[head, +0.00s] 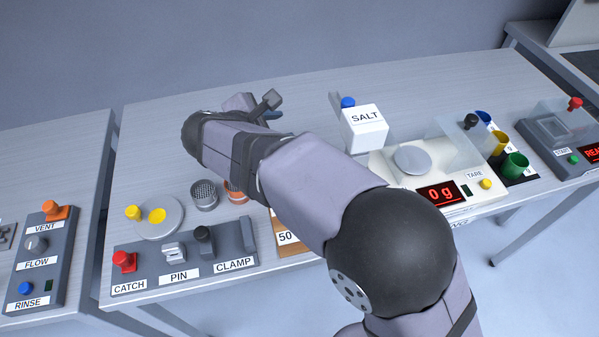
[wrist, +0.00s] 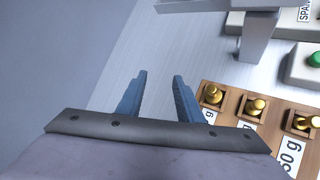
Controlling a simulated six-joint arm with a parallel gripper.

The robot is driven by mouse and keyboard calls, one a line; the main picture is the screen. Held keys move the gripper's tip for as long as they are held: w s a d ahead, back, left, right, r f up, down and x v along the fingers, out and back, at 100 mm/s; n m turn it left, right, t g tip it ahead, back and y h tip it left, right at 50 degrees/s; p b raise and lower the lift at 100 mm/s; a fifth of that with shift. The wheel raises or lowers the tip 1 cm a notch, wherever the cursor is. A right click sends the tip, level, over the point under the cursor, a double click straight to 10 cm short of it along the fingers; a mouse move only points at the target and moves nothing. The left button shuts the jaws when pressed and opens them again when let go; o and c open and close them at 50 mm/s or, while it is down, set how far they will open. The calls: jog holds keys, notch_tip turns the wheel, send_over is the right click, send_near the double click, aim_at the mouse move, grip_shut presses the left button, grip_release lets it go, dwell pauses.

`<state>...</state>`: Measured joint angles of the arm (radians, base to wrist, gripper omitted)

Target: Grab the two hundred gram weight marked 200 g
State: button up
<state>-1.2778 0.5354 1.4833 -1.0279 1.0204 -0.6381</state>
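In the wrist view my gripper (wrist: 160,76) is open, with two blue fingers apart and nothing between them. Just right of the fingers is a wooden holder (wrist: 233,92) with brass weights in square recesses: a left one (wrist: 213,94), a middle one (wrist: 256,106) and a right one (wrist: 302,122). The right label ends in 50 g; the other labels are mostly hidden by my gripper, so I cannot tell which weight is marked 200 g. In the head view my arm hides most of the holder (head: 294,250), and the fingers are mostly hidden.
The tabletop's back left is clear.

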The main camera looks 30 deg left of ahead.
jog(key=s+d+f+n+h, duration=0.1)
jog(key=s, duration=0.1)
jog(key=s+d+f+n+t+h, duration=0.1)
jog(key=s+f+h, duration=0.1)
jog(key=s, duration=0.1)
jog(key=s+d+f+n+t+h, duration=0.1)
jog(key=s+h, duration=0.1)
jog(key=s, duration=0.1)
jog(key=shift+d+f, duration=0.1)
jog(key=shift+f, duration=0.05)
jog(key=shift+d+f+n+h, duration=0.25)
jog(key=shift+d+n+h, duration=0.05)
jog(key=shift+h, duration=0.1)
jog(key=shift+p+x, duration=1.1)
jog(key=shift+x, duration=2.55)
jog(key=shift+r, duration=0.1)
grip_shut()
